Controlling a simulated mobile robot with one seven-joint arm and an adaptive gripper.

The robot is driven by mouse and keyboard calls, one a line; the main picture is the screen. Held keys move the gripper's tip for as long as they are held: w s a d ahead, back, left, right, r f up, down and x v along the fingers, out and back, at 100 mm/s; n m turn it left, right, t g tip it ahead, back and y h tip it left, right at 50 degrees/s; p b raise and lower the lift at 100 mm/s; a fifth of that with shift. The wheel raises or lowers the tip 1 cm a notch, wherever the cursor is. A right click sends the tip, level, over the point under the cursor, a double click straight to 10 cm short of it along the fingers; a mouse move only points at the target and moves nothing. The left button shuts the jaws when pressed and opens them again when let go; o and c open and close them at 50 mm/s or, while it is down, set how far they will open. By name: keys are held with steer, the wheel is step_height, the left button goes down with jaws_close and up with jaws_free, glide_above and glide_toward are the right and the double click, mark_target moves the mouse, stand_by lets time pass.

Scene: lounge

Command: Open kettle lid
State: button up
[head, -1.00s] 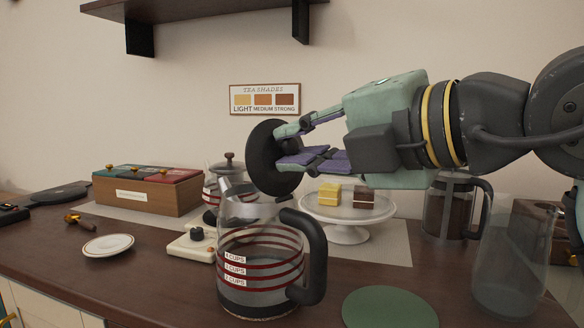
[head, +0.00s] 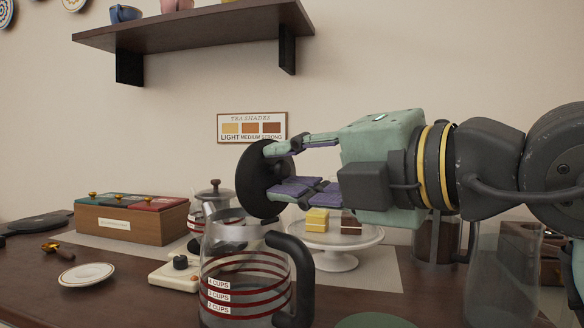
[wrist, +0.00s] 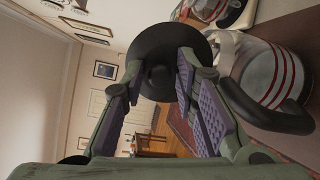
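The glass kettle (head: 245,268) with red stripes and a black handle stands on the counter at the front. Its open top shows in the head view, and its side shows at the right in the wrist view (wrist: 268,70).
A cake stand (head: 335,240) with two cakes is behind the kettle, and a coffee press (head: 437,240) is to its right. A clear glass vessel (head: 500,275) stands at the right. A wooden tea box (head: 130,222) and small saucer (head: 87,275) are at the left. A shelf (head: 200,25) hangs above.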

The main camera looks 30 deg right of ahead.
steer(key=shift+o, duration=0.9)
steer(key=v, duration=1.2)
steer(key=shift+r, duration=0.1)
